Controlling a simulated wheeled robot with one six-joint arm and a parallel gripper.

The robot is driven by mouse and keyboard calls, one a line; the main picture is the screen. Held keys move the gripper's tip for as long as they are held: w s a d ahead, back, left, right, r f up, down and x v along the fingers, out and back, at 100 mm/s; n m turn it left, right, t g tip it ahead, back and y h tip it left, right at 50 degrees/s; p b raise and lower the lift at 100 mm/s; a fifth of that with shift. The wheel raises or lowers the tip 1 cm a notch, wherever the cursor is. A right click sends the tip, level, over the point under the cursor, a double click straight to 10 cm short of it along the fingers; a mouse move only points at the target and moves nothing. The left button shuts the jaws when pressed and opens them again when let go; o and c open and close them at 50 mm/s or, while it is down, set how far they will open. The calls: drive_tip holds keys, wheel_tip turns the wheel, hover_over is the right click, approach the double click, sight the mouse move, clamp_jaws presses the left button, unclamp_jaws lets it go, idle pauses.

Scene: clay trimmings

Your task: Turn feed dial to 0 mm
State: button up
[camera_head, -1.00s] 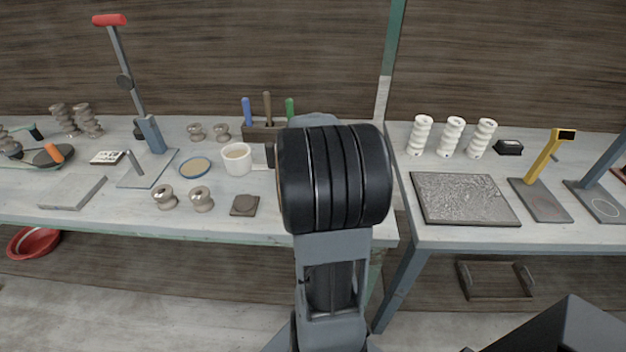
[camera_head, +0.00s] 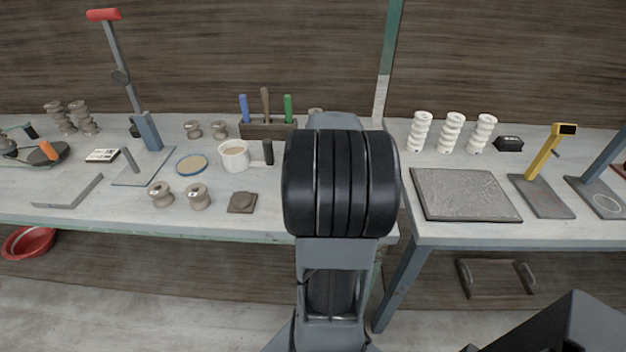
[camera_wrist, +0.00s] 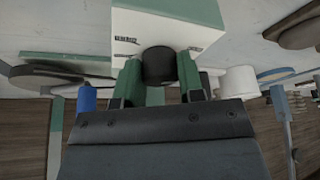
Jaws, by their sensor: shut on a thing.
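In the wrist view a black round dial (camera_wrist: 158,66) sits on the front of a white box (camera_wrist: 170,36) with a green top (camera_wrist: 185,10). Small dark marks are printed on the white face, left of the dial; I cannot read them or the dial's setting. My gripper (camera_wrist: 158,76) has its two green fingers on either side of the dial, shut on it. In the head view my arm hides the gripper, the dial and the box.
In the head view a white cup (camera_head: 233,158) and a dark-ended handle (camera_head: 268,152) stand left of my arm. A tool rack (camera_head: 262,130) is behind them. A textured slab (camera_head: 465,194) lies on the right bench. A gap separates the two benches.

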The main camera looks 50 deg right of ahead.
drive_tip(key=shift+n+y+b, duration=0.3)
drive_tip(key=shift+n+b, duration=0.1)
drive_tip(key=shift+n, duration=0.1)
drive_tip(key=o, duration=0.6)
drive_tip(key=shift+o, duration=0.2)
drive_tip(key=p+v, duration=0.1)
drive_tip(key=v, duration=1.3)
drive_tip(key=shift+f, duration=0.15)
